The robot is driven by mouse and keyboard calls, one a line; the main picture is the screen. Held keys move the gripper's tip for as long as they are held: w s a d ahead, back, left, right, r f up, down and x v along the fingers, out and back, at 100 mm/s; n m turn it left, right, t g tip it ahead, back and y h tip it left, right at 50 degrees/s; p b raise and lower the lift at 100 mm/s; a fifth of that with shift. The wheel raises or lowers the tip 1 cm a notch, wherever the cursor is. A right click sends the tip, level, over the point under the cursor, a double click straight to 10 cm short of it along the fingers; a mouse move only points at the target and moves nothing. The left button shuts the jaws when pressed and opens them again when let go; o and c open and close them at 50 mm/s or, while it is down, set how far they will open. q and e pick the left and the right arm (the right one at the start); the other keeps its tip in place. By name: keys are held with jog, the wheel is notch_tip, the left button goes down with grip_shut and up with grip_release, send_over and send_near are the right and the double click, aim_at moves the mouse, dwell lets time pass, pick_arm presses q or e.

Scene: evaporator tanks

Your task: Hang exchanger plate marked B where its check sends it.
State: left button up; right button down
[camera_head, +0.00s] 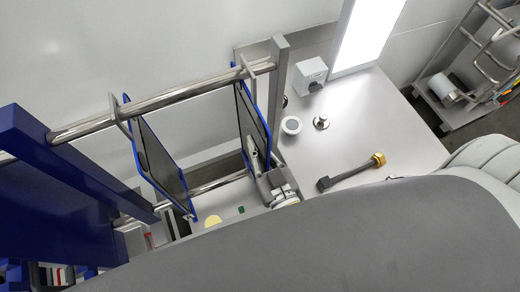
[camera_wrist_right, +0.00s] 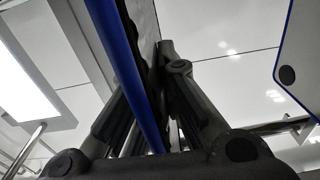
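Two dark exchanger plates with blue rims hang by hooks from a shiny upper rail (camera_head: 150,101). The left plate (camera_head: 160,152) hangs alone; the right plate (camera_head: 253,112) is near the rail's right end. No letter is readable on either. My right gripper (camera_head: 256,164) is at the right plate's lower part. In the right wrist view its fingers (camera_wrist_right: 150,95) lie on both sides of a blue-edged plate (camera_wrist_right: 128,70) and appear shut on it. Another blue-edged plate (camera_wrist_right: 302,55) shows at the right there. My left gripper is not in view.
A blue frame (camera_head: 60,190) stands at the left. A post (camera_head: 277,90) rises beside the right plate.

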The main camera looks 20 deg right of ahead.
jog(key=shift+w+f+b, duration=0.2)
jog(key=shift+w+f, duration=0.15)
jog(key=shift+w, duration=0.45)
jog(key=shift+w+f+b, duration=0.15)
jog(key=shift+w+f, duration=0.15)
jog(key=shift+w, duration=0.5)
jog(key=c, duration=1.6)
grip_release()
jog(key=shift+o, duration=0.2)
jog(key=shift+a+f, duration=0.1)
